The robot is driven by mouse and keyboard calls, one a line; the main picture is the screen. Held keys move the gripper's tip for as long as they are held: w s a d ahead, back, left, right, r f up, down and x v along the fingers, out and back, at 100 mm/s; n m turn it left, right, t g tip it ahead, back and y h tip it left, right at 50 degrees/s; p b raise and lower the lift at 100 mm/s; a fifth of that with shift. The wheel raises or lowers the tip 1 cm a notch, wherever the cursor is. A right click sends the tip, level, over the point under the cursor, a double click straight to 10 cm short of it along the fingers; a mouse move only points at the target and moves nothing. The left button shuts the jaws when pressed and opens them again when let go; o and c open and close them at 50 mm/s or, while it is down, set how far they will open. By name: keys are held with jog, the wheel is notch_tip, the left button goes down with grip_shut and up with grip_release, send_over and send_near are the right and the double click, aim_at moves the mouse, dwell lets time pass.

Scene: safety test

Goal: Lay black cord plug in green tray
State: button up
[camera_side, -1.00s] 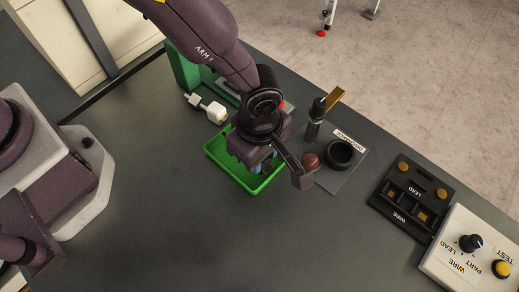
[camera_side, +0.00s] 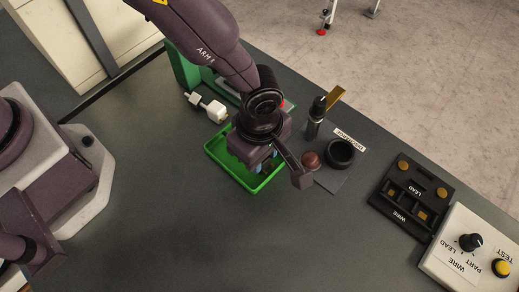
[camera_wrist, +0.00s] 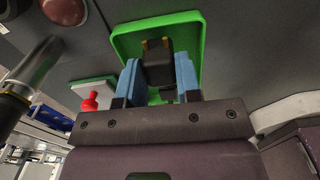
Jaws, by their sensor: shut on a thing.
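The black cord plug (camera_wrist: 157,66) with brass-coloured prongs sits between the blue fingers of my gripper (camera_wrist: 158,78) in the wrist view. My gripper is shut on it. The green tray (camera_wrist: 190,26) lies behind and beneath the plug in that view. In the side view my gripper (camera_side: 266,163) is over the green tray (camera_side: 226,171), and its blue fingers reach down inside the rim. The plug is hidden there by my gripper. I cannot tell whether it touches the tray floor. No cord shows clearly.
A white plug-like piece (camera_side: 215,110) lies behind the tray. To the right are a black ring (camera_side: 340,152), a reddish-brown ball-shaped knob (camera_side: 311,160), an upright dark cylinder (camera_side: 315,118), a black LEAD/WIRE block (camera_side: 410,198) and a test box (camera_side: 470,250).

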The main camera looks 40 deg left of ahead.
jog(key=shift+f, duration=0.65)
jog(key=o, duration=1)
jog(key=shift+r, duration=3.5)
